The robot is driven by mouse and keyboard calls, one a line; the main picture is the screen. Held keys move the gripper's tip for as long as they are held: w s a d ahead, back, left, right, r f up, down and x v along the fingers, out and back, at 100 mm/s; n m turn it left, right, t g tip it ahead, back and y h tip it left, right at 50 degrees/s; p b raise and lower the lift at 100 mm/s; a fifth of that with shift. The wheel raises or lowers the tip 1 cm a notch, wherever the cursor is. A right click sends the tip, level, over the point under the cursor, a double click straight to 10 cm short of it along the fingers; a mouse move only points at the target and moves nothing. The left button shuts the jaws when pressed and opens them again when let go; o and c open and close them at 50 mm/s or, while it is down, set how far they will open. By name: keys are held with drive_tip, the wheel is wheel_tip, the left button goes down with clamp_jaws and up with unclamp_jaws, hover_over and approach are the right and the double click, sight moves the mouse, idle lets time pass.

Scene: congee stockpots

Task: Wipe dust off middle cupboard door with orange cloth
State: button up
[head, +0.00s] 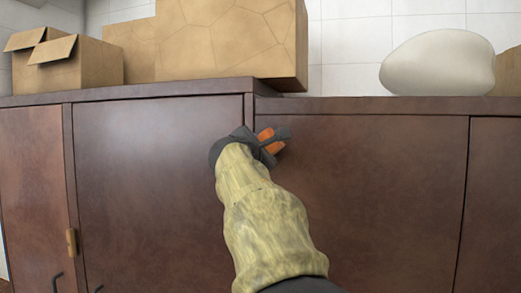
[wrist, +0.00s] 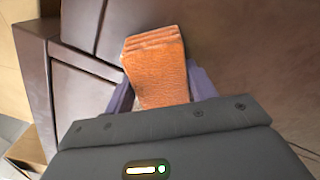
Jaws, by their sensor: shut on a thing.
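My gripper (head: 264,146) is shut on the folded orange cloth (head: 269,141), in front of the cupboard's upper part. In the wrist view the cloth (wrist: 155,65) stands out between the two fingers. Brown cupboard doors span the head view. The gripper is near the seam between a wide left-centre door (head: 155,190) and a wide right-centre door (head: 385,200). I cannot tell which is the middle door, or whether the cloth touches the surface. Faint mottling shows on the doors, but dust is not clear. My arm hides part of the right-centre door.
On the cupboard top stand an open cardboard box (head: 80,63), a large carton (head: 228,40) and a pale rounded sack (head: 438,63). A small tan handle or latch (head: 71,242) and dark handles (head: 57,283) are at the lower left. A further door (head: 497,200) is at the right.

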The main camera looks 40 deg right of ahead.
drive_tip(key=shift+w+a, duration=1.15)
drive_tip(key=shift+w, duration=0.3)
drive_tip(key=shift+w+a+p, duration=0.15)
drive_tip(key=shift+w+a, duration=0.4)
drive_tip(key=shift+w, duration=0.2)
drive_tip(key=shift+w+a+p, duration=0.15)
drive_tip(key=shift+w+a, duration=0.4)
drive_tip(key=shift+w, duration=0.15)
drive_tip(key=shift+w+a+p, duration=0.4)
drive_tip(key=shift+w+a, duration=0.75)
drive_tip(key=shift+w, duration=0.3)
drive_tip(key=shift+w+a+p, duration=0.35)
drive_tip(key=shift+w+a, duration=0.2)
drive_tip(key=shift+w, duration=0.15)
drive_tip(key=shift+w+a+p, duration=0.35)
drive_tip(key=shift+w+a, duration=0.15)
drive_tip(key=shift+w, duration=0.2)
